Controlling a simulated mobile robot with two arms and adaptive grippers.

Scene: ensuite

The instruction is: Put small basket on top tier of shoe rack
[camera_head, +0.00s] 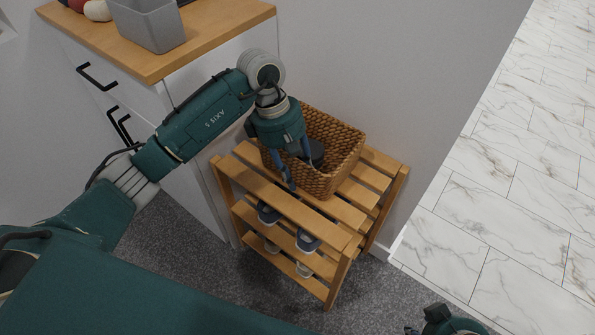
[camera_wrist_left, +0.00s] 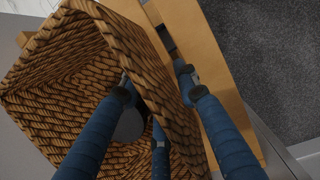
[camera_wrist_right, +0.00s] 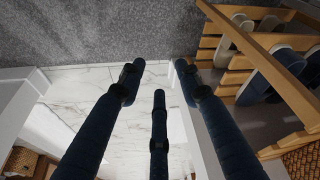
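The small basket (camera_head: 342,165) is brown, woven and open at the top. It rests on the top tier of the wooden shoe rack (camera_head: 383,163), towards the wall side. My left gripper (camera_head: 299,168) reaches down over the basket's near wall. In the left wrist view its open fingers (camera_wrist_left: 157,84) straddle the wall of the basket (camera_wrist_left: 60,75), one inside and one outside, with space between them. A dark round part shows inside the basket. My right gripper (camera_wrist_right: 159,70) is open and empty, low beside the rack; only a bit of it shows in the head view.
Shoes (camera_head: 307,242) stand on the lower tiers of the rack. A white cabinet with a wooden top (camera_head: 205,25) stands left of it, carrying a grey bin (camera_head: 150,28). A wall is behind the rack. Marble-look tile (camera_head: 510,210) lies clear to the right.

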